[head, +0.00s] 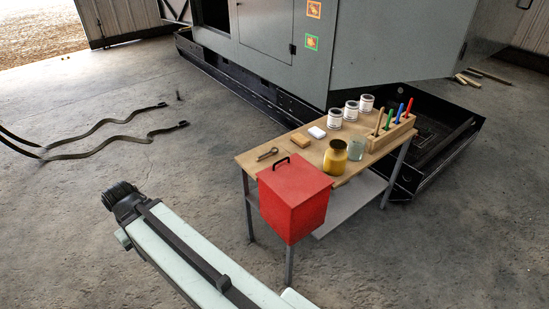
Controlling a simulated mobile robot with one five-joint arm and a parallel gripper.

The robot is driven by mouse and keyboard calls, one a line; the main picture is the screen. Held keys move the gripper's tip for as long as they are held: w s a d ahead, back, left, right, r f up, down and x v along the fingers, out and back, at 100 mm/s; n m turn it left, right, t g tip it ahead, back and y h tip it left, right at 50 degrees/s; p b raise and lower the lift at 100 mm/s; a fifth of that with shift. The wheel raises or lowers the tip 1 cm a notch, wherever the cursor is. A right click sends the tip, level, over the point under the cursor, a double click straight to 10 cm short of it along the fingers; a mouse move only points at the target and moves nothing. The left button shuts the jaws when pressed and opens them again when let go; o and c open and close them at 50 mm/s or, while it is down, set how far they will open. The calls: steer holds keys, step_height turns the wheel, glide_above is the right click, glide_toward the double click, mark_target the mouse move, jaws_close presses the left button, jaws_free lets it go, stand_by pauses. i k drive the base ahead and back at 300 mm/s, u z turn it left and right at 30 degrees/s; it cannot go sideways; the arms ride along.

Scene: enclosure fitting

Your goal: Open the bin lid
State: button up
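The red bin (293,208) is a box at the near left edge of a wooden-topped table. Its flat red lid (303,180) lies closed on top. A dark handle (279,164) stands at the lid's far left side. My pale arm runs up from the bottom edge to a dark joint, left of the bin and apart from it. My gripper does not show, so its opening and its place relative to the lid cannot be seen.
The table (345,170) holds a yellow jar (335,158), a grey-green cup (357,149), several white cans, a wooden rack (391,133) of colored tools, small blocks and a wrench-like tool (267,154). A large grey enclosure (385,50) stands behind. Straps (100,146) lie on the floor at left.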

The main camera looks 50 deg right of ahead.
mark_target(293, 178)
steer(key=u, duration=0.05)
steer(key=i, duration=1)
steer(key=z, duration=0.05)
